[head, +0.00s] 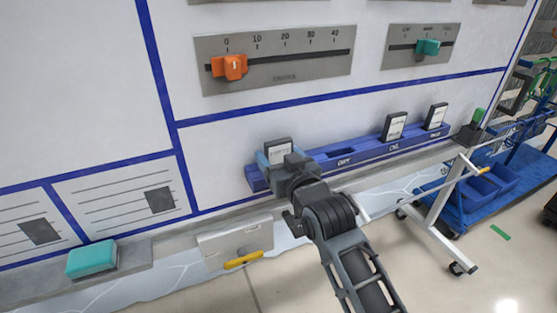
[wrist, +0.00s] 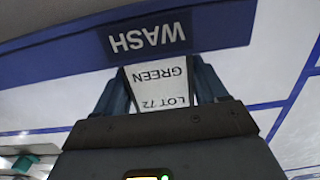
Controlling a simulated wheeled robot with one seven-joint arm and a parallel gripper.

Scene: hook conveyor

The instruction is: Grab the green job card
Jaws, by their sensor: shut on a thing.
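The green job card (head: 279,149), a white card with a dark border, stands at the left end of the blue rack (head: 343,160) on the wall. In the wrist view the card (wrist: 160,84) reads "GREEN" and "LOT 72", upside down. My gripper (head: 281,160) is shut on it, with one finger on each side in the wrist view (wrist: 160,92). The rack's "WASH" label (wrist: 147,36) is just beyond the card. I cannot tell whether the card's lower edge is still in its slot.
Sliders with an orange knob (head: 229,67) and a teal knob (head: 428,47) are above. A blue cart (head: 470,200) stands at right.

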